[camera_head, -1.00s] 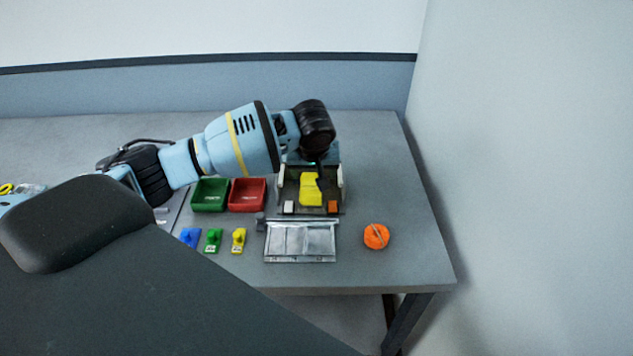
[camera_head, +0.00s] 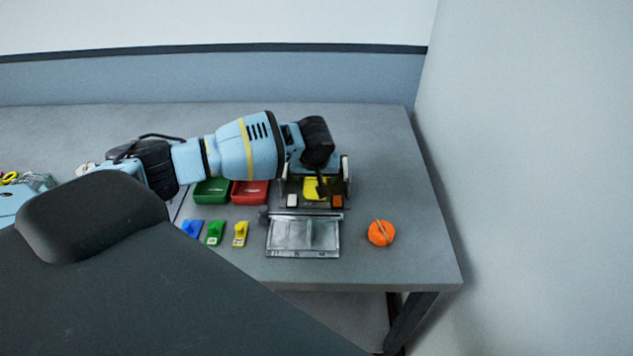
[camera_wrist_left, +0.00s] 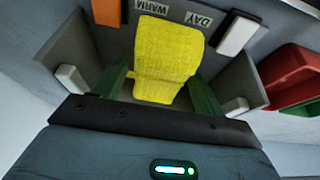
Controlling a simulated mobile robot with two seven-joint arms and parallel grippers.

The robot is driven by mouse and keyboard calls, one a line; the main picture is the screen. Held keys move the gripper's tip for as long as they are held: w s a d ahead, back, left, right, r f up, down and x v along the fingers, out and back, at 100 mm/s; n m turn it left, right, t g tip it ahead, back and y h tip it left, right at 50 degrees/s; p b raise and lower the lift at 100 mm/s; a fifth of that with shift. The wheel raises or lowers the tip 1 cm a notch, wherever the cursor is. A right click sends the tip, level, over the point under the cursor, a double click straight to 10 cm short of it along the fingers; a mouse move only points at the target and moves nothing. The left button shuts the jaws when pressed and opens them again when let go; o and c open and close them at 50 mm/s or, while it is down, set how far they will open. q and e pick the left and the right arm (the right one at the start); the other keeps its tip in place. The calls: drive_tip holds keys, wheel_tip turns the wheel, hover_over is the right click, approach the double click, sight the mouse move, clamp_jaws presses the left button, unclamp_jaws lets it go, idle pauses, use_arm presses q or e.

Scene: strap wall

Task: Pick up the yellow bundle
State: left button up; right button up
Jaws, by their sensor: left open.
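The yellow bundle (camera_head: 314,189) sits in a dark walled holder (camera_head: 345,172) right of the middle of the table. In the left wrist view the yellow bundle (camera_wrist_left: 169,50) stands large in the middle, between the holder's side walls. My left gripper (camera_head: 320,186) reaches down over the holder from the left and partly covers the bundle. In the left wrist view the open left gripper (camera_wrist_left: 158,88) has green fingers on either side of the bundle's near end. Whether they touch it I cannot tell. My right gripper is out of view.
A white block (camera_head: 292,200) and an orange block (camera_head: 337,201) sit at the holder's front edge. A silver tray (camera_head: 303,252) lies in front. Green (camera_head: 211,192) and red (camera_head: 250,193) bins stand left. An orange round object (camera_head: 381,233) lies right, with bare table around it.

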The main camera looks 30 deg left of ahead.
sight(310, 183)
use_arm(q)
drive_tip(key=shift+r, duration=0.1)
drive_tip(key=c, duration=1.2)
drive_tip(key=shift+o, duration=0.2)
